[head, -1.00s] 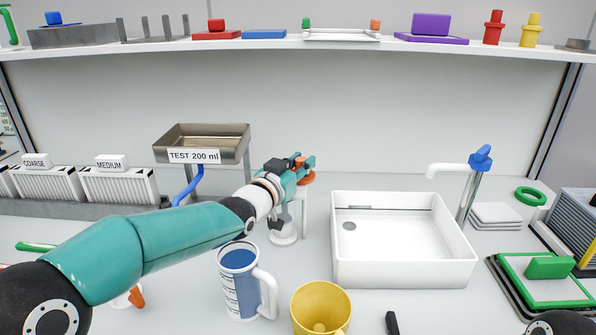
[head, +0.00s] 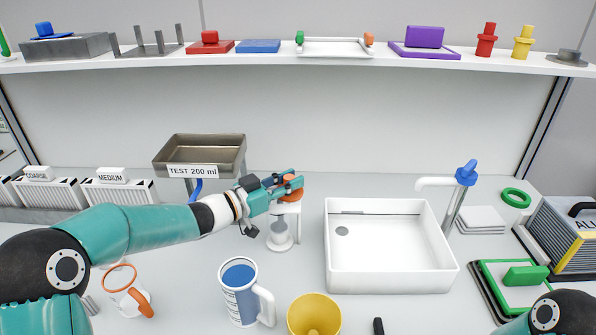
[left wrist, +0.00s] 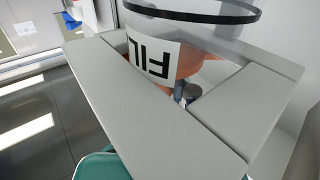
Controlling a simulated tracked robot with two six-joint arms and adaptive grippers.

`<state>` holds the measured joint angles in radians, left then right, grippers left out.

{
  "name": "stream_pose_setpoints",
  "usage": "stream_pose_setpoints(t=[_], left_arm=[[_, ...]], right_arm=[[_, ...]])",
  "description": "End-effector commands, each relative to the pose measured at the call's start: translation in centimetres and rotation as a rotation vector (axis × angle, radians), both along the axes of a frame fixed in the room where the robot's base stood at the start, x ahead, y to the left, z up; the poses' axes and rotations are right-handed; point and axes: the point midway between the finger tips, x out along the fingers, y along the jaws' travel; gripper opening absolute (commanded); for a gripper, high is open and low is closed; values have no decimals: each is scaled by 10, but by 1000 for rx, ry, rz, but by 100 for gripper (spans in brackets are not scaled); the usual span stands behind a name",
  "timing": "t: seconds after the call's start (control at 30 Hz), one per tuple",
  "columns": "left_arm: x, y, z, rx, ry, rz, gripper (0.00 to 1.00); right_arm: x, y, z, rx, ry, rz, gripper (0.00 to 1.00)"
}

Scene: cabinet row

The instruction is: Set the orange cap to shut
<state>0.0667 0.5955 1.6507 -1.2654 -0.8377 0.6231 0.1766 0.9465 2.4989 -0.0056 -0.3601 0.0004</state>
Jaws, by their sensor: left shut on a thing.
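The orange cap (head: 291,178) shows between the fingers of my left gripper (head: 288,183), on top of a small white stand with a clear vessel (head: 279,236) below, left of the sink. The left gripper is shut on the cap, coming in from the left. The fingers hide part of the cap, and its exact setting cannot be told. In the left wrist view, the orange part (left wrist: 190,60) shows behind a clear cylinder with a label reading "FIL" (left wrist: 155,60), near the grey fingers. My right gripper is out of view; only part of its arm shows at bottom right.
A steel tray marked "TEST 200 ml" (head: 192,171) stands behind the left arm. A white sink (head: 392,275) is to the right. A blue-filled jug (head: 240,297) and a yellow cup (head: 314,317) stand in front. A shelf (head: 330,62) spans the back.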

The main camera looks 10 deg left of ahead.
Motion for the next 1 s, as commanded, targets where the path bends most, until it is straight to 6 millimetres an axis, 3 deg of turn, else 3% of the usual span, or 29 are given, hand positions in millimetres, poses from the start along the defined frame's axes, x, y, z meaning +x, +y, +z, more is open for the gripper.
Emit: stream_pose_setpoints(t=[0.4, 0.43, 0.6, 1.0], left_arm=[[1, 7, 5, -5, -9, 6, 0], [1, 7, 5, -5, -9, 7, 26], [1, 7, 4, -3, -7, 6, 52], [-4, 10, 1, -1, -3, 3, 52]], right_arm=[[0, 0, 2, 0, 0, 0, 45], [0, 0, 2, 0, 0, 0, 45], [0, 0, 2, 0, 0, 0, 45], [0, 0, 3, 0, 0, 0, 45]])
